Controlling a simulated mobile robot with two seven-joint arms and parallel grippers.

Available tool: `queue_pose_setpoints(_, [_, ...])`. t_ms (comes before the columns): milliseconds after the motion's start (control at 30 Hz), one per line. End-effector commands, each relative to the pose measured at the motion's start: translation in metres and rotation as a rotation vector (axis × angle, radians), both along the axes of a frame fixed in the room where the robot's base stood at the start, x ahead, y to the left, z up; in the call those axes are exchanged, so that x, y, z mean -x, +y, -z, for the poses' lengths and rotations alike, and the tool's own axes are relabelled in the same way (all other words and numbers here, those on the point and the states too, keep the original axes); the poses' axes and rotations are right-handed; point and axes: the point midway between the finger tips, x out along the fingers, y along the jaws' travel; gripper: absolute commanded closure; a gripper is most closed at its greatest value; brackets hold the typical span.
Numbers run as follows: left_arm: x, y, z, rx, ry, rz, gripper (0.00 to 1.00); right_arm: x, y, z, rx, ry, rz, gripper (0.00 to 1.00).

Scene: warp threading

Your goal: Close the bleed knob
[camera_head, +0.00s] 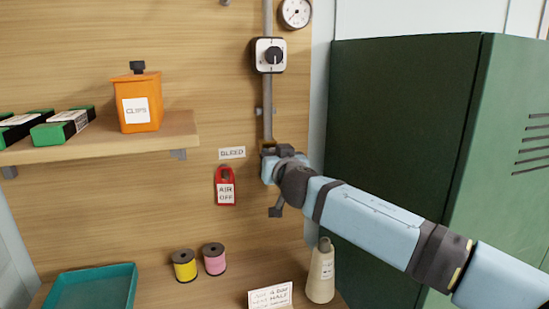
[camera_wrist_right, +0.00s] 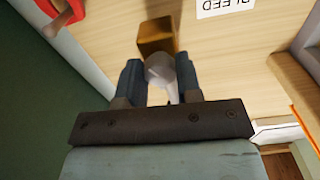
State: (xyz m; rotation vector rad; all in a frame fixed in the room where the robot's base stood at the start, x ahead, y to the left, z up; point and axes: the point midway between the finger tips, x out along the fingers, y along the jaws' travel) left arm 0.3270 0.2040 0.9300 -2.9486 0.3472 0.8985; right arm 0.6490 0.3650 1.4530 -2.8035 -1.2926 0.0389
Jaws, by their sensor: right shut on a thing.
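The bleed knob (camera_wrist_right: 162,70) is a small pale grey knob in front of a brass-coloured block (camera_wrist_right: 156,36) on the wooden wall. In the wrist view it sits between the two fingers of my right gripper (camera_wrist_right: 160,82), which is shut on it. In the head view my right gripper (camera_head: 270,152) is at the lower end of the grey pipe (camera_head: 267,122) and hides the knob. The "BLEED" label (camera_head: 232,153) is just left of the gripper; it also shows upside down in the wrist view (camera_wrist_right: 225,5). My left gripper is not in view.
A red "AIR OFF" tag (camera_head: 226,188) hangs below the label. A black rotary switch (camera_head: 273,55) and gauge (camera_head: 295,12) are above. A shelf (camera_head: 165,135) holds an orange box (camera_head: 137,103). A green cabinet (camera_head: 400,120) stands right; a cone (camera_head: 320,275) stands below my arm.

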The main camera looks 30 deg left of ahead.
Motion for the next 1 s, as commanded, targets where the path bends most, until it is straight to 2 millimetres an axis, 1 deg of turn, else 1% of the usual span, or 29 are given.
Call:
queue_pose_setpoints(167, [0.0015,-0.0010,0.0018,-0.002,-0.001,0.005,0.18,0.0003,0.0001,0.0016,0.026,-0.029,0.000,0.91])
queue_pose_setpoints(367, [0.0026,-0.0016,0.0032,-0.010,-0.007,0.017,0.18,-0.0002,-0.0003,0.0024,0.100,-0.116,0.000,0.91])
queue_pose_setpoints(633, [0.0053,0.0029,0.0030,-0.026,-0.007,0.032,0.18,-0.0004,-0.0005,0.0000,0.259,-0.301,0.000,0.91])
queue_pose_setpoints(1000, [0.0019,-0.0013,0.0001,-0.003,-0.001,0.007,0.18,-0.0008,-0.0007,-0.0005,0.490,-0.573,0.000,0.91])
